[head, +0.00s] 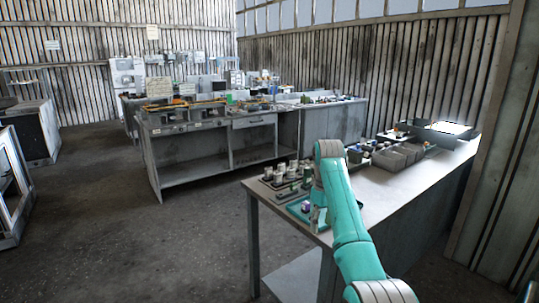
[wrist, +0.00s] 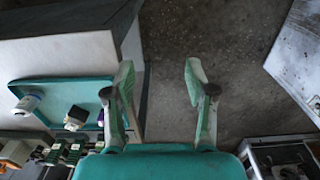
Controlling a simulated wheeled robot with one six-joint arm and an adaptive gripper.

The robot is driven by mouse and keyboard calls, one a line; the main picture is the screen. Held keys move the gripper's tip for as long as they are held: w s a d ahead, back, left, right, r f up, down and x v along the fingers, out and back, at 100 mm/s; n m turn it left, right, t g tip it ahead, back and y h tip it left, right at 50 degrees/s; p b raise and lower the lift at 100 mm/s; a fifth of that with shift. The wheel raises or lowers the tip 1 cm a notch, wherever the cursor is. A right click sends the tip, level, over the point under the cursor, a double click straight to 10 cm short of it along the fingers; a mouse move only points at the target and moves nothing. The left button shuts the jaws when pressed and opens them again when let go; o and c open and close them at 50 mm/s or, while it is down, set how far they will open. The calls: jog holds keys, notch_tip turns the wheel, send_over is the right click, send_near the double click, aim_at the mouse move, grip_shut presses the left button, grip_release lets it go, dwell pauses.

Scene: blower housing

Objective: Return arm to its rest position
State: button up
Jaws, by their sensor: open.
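My teal arm reaches over the near end of the workbench (head: 395,195) in the head view. My gripper (head: 318,222) points down there at the bench's front edge, small and partly hidden by the arm. In the wrist view my gripper (wrist: 158,80) is open, its two fingers wide apart with nothing between them. Bare dark floor shows between and beyond the fingertips. A teal tray (wrist: 62,95) lies on the bench to the left of the fingers, apart from them, with a white cylinder and a small dark-and-white part on it.
Small parts and grey bins (head: 390,160) stand along the workbench. A second long bench (head: 205,150) with equipment stands behind, across an open strip of floor (head: 180,240). A wooden slat wall (head: 400,60) runs along the right. A cabinet (head: 30,130) stands at the left.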

jog(key=s+f+m+t, duration=0.15)
jog(key=s+f, duration=0.25)
jog(key=f, duration=1.1)
jog(key=s+f+t, duration=0.2)
jog(key=s+f, duration=0.1)
jog(key=f, duration=1.2)
jog(key=s+d+f+m+t, duration=0.2)
jog(key=s+f+t, duration=0.1)
jog(key=s+f, duration=1.35)
jog(key=s+r+m+t, duration=0.1)
jog(key=s+r+t, duration=0.15)
jog(key=s, duration=1.05)
jog(key=s+r+m+t, duration=0.15)
jog(key=s+r, duration=0.25)
jog(key=s, duration=1)
jog(key=s+r+t, duration=0.2)
jog(key=s+r, duration=0.6)
jog(key=r, duration=0.4)
jog(key=s+r+m+t, duration=0.1)
jog(key=s+r+t, duration=0.1)
jog(key=s+r, duration=0.7)
notch_tip(320, 180, up, 3)
jog(key=shift+s+d+f, duration=0.1)
jog(key=shift+s+d, duration=0.2)
